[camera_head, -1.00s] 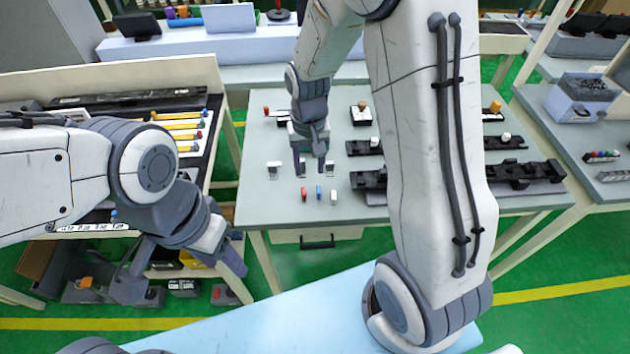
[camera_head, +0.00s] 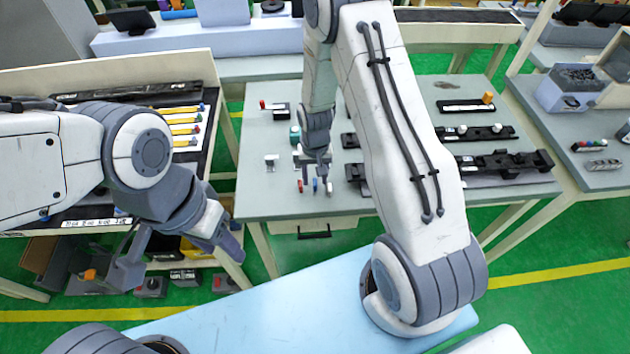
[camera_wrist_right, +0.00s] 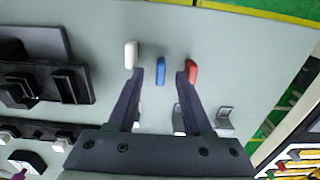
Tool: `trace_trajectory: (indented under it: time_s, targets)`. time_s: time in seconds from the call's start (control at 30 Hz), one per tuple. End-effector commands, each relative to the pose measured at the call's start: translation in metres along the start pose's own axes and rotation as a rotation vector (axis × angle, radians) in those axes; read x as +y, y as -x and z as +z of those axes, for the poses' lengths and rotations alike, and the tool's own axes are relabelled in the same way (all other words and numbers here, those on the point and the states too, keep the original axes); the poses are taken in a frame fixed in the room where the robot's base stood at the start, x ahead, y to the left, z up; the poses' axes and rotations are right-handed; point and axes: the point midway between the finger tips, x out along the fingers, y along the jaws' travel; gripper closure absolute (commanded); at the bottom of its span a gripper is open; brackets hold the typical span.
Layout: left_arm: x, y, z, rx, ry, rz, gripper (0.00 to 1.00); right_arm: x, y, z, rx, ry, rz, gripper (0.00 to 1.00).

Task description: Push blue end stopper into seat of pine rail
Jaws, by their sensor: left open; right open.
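The blue end stopper (camera_head: 315,185) stands near the front edge of the table, between a red stopper (camera_head: 300,186) and a white stopper (camera_head: 329,189). In the right wrist view, the blue stopper (camera_wrist_right: 160,72) lies centred between my right gripper's open fingers (camera_wrist_right: 160,80), with space on both sides. The fingertips come close to the white stopper (camera_wrist_right: 131,54) and red stopper (camera_wrist_right: 191,71); contact cannot be told. In the head view my right gripper (camera_head: 316,170) is just behind the stoppers. My left gripper (camera_head: 182,262) is open and empty, left of the table. I cannot tell which piece is the pine rail.
Black rail-like fixtures (camera_head: 505,163) stand on the table's right side, partly hidden by my right arm. A small metal clip (camera_head: 271,162) stands left of my right gripper. A shelf with yellow-handled tools (camera_head: 186,130) is at left. The table's front left is clear.

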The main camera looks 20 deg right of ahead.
Motion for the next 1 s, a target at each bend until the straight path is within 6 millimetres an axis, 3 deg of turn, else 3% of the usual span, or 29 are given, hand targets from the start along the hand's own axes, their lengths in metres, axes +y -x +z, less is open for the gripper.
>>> trace_trajectory:
  time_s: [0.33, 0.37, 0.47, 0.5, 1.0]
  targets:
    - [0.0001, 0.0020, -0.0001, 0.000, -0.001, 0.000, 0.50, -0.0003, -0.0079, -0.0001, 0.001, 0.000, 0.000, 0.50]
    - [0.0001, 0.0020, -0.0001, 0.000, -0.001, 0.000, 0.50, -0.0003, -0.0079, -0.0001, 0.001, 0.000, 0.000, 0.58]
    - [0.0001, 0.0020, -0.0001, 0.000, -0.001, 0.000, 0.50, -0.0003, -0.0078, 0.0000, 0.001, 0.000, 0.000, 0.96]
    - [0.0001, 0.0020, -0.0001, 0.000, -0.001, 0.000, 0.50, -0.0003, -0.0078, 0.0000, 0.001, 0.000, 0.000, 1.00]
    - [-0.0001, -0.0018, 0.0001, 0.000, 0.000, 0.000, 0.50, -0.0005, -0.0011, -0.0008, 0.003, 0.000, -0.001, 1.00]
